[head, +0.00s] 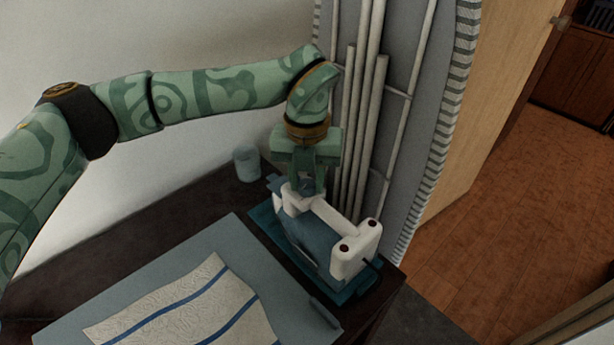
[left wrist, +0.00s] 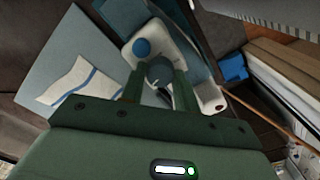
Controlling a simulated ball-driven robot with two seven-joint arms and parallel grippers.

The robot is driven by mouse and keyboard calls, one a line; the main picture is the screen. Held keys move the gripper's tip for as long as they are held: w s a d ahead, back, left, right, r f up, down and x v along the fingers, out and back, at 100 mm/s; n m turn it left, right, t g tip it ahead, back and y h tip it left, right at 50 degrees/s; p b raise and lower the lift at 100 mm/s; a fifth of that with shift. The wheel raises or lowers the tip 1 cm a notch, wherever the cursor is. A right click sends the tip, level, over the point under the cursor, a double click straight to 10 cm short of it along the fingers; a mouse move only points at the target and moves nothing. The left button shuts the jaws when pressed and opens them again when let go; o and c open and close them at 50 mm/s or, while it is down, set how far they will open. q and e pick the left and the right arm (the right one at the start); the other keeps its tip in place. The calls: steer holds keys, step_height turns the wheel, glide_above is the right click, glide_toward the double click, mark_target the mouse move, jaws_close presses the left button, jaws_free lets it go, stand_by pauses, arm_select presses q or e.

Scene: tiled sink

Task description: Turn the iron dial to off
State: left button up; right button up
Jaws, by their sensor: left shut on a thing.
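The iron (head: 352,247), white with a blue-grey body, rests on a teal tray (head: 277,232) at the centre right of the head view. My left gripper (head: 307,190) reaches down onto the left end of the iron's white top. In the left wrist view, the iron (left wrist: 187,62) lies below my gripper (left wrist: 160,80), whose two fingers are shut on a round dark grey dial (left wrist: 160,70). A blue round knob (left wrist: 142,47) sits beside it on the white housing. The dial is hidden by the fingers in the head view, and its setting cannot be read. My right gripper is out of view.
A blue-grey board (head: 90,300) with a striped cloth (head: 185,308) lies left of the tray. A pale cup (head: 247,164) stands behind. An upright ironing board (head: 425,130) with white legs stands close behind the iron. Open wooden floor (head: 530,190) lies at right.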

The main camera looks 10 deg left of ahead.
arm_select(q)
steer(key=shift+r+n+p, duration=0.25)
steer(key=shift+n+p, duration=0.25)
steer(key=shift+p, duration=0.35)
steer(key=n+p, duration=0.4)
steer(key=p, duration=0.1)
steer(key=shift+r+n+p, duration=0.1)
steer(key=shift+n+p, duration=1.3)
steer(key=shift+w+f+n+p, duration=0.1)
steer(key=shift+f+n+p, duration=0.2)
steer(key=shift+n+p, duration=0.4)
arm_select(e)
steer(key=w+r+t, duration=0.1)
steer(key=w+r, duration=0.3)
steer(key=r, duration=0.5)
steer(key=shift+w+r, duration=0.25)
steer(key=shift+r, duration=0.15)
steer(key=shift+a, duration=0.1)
arm_select(q)
steer(key=o, duration=1)
